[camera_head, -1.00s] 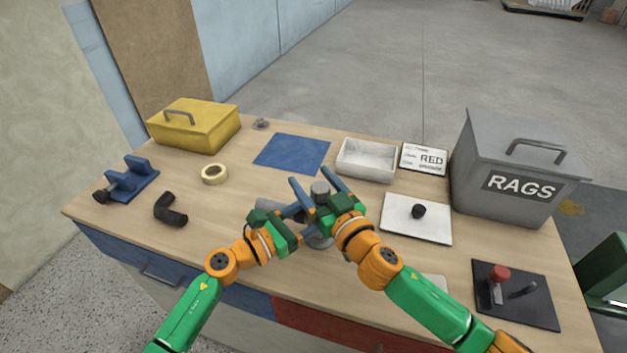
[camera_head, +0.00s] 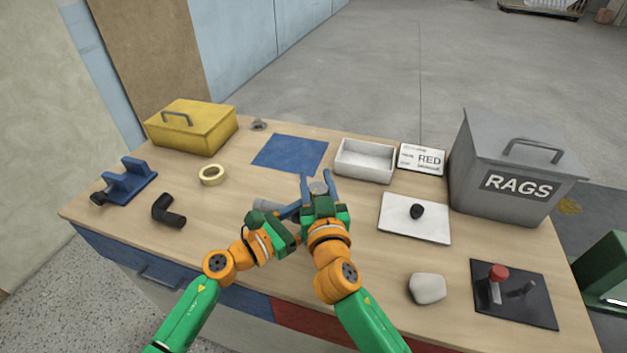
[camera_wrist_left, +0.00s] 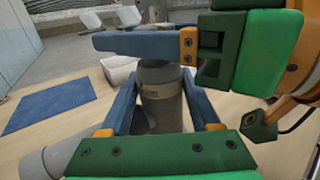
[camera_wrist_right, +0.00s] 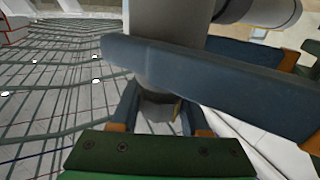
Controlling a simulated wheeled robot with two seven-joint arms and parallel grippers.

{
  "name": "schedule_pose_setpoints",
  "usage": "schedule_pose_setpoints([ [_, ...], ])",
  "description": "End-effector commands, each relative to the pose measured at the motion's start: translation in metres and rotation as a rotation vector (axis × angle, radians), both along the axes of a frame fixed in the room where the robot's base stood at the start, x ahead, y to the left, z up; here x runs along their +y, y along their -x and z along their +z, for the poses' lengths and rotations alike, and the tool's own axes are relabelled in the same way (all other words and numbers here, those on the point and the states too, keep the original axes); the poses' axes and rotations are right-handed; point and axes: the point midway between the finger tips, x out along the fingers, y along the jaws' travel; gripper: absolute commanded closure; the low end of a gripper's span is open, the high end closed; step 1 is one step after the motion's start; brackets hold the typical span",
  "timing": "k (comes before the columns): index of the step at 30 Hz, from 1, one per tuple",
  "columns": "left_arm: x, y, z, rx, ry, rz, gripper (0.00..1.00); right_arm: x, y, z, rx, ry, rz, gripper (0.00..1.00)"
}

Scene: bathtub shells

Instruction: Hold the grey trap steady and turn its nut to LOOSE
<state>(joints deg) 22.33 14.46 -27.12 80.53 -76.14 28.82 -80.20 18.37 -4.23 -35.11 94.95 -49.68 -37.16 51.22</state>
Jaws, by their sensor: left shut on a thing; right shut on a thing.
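The grey trap (camera_wrist_left: 162,98) stands upright on the workbench, with a side pipe (camera_head: 265,204) to the left. Its round top (camera_head: 318,188) shows in the head view. My right gripper (camera_head: 318,186) is shut on the trap's upper part, one blue finger on each side. My left gripper (camera_head: 293,210) comes in from the left and is shut on the trap body, lower than the right finger that crosses the left wrist view. A small yellow mark (camera_wrist_right: 177,111) shows between the right fingers. The nut's outline and any LOOSE lettering are hidden or too small to read.
A white board (camera_head: 398,225) with a black knob, a pale lump (camera_head: 427,288) and a grey RAGS bin (camera_head: 505,165) are to the right. Black elbow (camera_head: 168,211) and tape (camera_head: 212,174) lie left.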

Motion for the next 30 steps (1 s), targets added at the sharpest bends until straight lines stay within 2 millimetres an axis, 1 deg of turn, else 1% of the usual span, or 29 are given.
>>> schedule_pose_setpoints([
  [10,0.000,0.000,-0.001,0.000,-0.004,-0.001,1.00,-0.001,0.000,0.000,0.000,0.001,-0.021,1.00],
  [11,0.000,0.000,-0.001,0.000,-0.004,-0.001,1.00,-0.001,0.000,0.000,0.000,0.001,-0.021,0.49],
  [12,0.000,0.000,-0.001,0.000,-0.004,-0.001,1.00,-0.001,0.000,0.000,0.000,0.001,-0.021,0.38],
  [14,0.000,0.000,-0.001,0.000,-0.004,-0.001,1.00,-0.001,0.000,0.000,0.000,0.001,-0.020,0.23],
  [22,0.000,0.000,-0.001,0.000,-0.002,-0.001,1.00,-0.001,0.000,0.000,0.001,0.001,-0.019,0.23],
  [24,0.000,0.000,-0.001,0.000,-0.002,-0.001,1.00,-0.001,0.004,-0.001,0.002,0.000,-0.019,0.23],
  [26,0.000,0.000,-0.001,0.000,-0.002,0.000,1.00,-0.002,0.013,-0.002,0.003,0.000,-0.019,0.23],
  [29,0.000,0.000,-0.001,0.000,-0.002,0.000,1.00,-0.005,0.040,-0.002,0.004,-0.002,-0.017,0.23],
  [30,0.000,0.000,-0.001,0.000,-0.002,0.000,1.00,-0.006,0.052,-0.002,0.007,-0.004,-0.019,0.23],
])
